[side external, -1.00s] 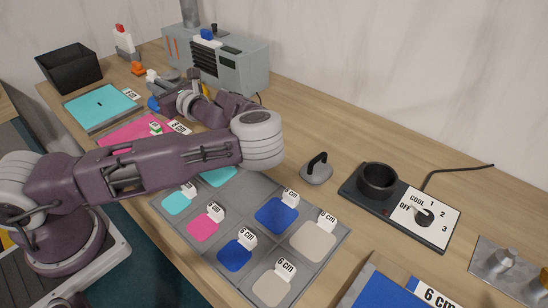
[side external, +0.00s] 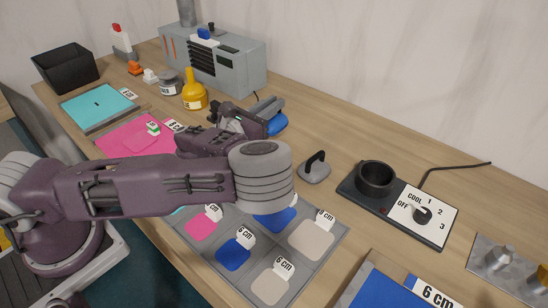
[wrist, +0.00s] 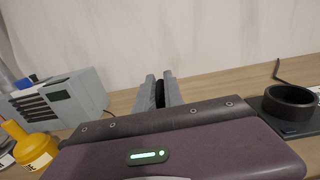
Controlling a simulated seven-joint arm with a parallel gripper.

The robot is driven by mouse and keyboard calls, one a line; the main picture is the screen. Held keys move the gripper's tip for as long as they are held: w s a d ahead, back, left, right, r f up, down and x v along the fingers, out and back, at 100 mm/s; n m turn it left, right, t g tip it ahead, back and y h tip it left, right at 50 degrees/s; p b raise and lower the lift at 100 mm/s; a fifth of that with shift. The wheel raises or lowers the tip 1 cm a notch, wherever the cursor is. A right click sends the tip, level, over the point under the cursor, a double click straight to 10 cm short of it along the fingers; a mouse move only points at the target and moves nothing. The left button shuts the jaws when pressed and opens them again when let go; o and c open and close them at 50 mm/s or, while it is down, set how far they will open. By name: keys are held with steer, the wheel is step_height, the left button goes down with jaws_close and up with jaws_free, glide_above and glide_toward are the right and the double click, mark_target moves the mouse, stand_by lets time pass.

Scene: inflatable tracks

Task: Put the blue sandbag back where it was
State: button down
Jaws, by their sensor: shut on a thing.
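The blue sandbag (side external: 278,125) shows in the side view under my gripper's fingers, partly hidden by them. My gripper (side external: 268,108) is shut on it, over the back part of the table, left of the grey weight with a black handle. In the wrist view my gripper (wrist: 162,90) has its two grey fingers close around a dark piece. The blue of the bag is hidden there. I cannot tell whether the bag touches the table.
A yellow bottle (side external: 193,92) and a grey machine (side external: 235,65) stand to the left. The grey weight (side external: 315,170) and a heater with a black cup (side external: 376,178) stand to the right. A tray of coloured patches (side external: 320,255) lies in front.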

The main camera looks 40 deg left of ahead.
steer(key=shift+h, duration=0.3)
steer(key=f, duration=0.6)
steer(key=d+f, duration=0.1)
steer(key=f, duration=0.2)
steer(key=shift+s+f, duration=0.1)
steer(key=shift+f, duration=0.3)
steer(key=c, duration=1.5)
jaws_free()
steer(key=shift+o, duration=0.2)
